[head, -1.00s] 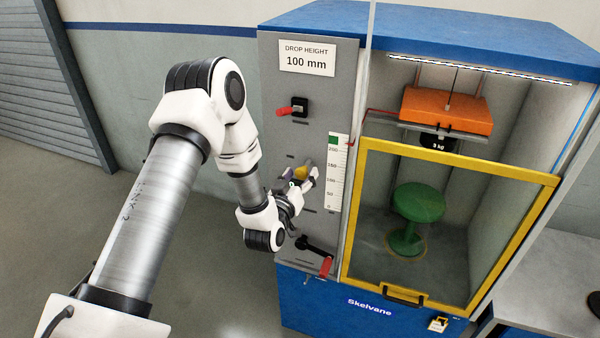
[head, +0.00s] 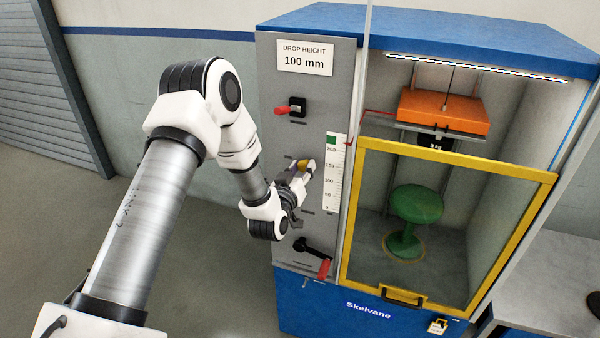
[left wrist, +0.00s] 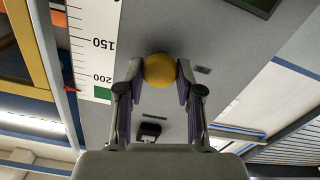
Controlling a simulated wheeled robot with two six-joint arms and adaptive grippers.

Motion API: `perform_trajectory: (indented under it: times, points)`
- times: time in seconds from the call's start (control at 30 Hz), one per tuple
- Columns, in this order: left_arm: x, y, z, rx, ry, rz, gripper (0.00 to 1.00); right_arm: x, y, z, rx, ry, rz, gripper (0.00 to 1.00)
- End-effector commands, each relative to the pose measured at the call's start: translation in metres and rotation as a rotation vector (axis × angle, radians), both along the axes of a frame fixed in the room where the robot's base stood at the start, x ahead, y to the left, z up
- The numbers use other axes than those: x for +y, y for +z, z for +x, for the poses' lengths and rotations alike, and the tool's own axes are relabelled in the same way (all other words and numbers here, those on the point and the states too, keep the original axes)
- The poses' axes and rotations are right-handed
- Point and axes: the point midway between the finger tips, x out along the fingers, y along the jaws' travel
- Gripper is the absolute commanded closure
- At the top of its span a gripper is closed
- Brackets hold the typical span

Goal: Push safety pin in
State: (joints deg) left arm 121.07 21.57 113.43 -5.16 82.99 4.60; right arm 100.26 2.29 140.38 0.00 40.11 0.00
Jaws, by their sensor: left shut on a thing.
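The safety pin shows as a round yellow knob (left wrist: 159,70) on the grey front panel of the test machine. It also shows small in the head view (head: 303,163), partly covered by the fingers. My left gripper (left wrist: 159,72) has one fingertip on each side of the knob and is shut on it. In the head view the left gripper (head: 301,172) reaches the panel from the lower left. The pin's shaft is hidden behind the knob, so its depth in the panel cannot be told. My right gripper is in neither view.
A height scale (head: 332,172) is close to the right. The yellow-framed door (head: 452,161) stands before a green stool (head: 416,205) under an orange weight (head: 444,110).

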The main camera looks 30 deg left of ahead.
Motion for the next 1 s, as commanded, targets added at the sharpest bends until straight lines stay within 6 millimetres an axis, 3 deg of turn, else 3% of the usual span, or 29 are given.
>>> perform_trajectory:
  times: [0.03,0.07,0.1,0.4,0.53,0.9,1.0]
  points:
    - [0.001,0.002,0.001,-0.005,0.0,0.001,1.0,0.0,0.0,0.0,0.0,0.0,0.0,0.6]
    - [0.001,0.002,0.001,-0.006,0.001,0.001,0.54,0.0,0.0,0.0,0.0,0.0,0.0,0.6]
    - [0.001,0.002,0.001,-0.006,0.001,0.001,0.4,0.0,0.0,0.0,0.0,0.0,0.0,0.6]
    - [0.0,0.002,0.0,-0.004,0.001,0.001,0.39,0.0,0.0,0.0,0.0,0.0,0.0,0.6]
    - [-0.002,0.001,-0.009,-0.002,0.001,-0.001,0.39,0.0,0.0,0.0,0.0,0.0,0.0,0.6]
    - [-0.022,-0.001,-0.093,0.002,0.0,-0.001,0.39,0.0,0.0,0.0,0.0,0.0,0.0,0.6]
    - [-0.026,-0.001,-0.107,0.0,0.001,-0.001,0.39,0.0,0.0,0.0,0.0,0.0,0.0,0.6]
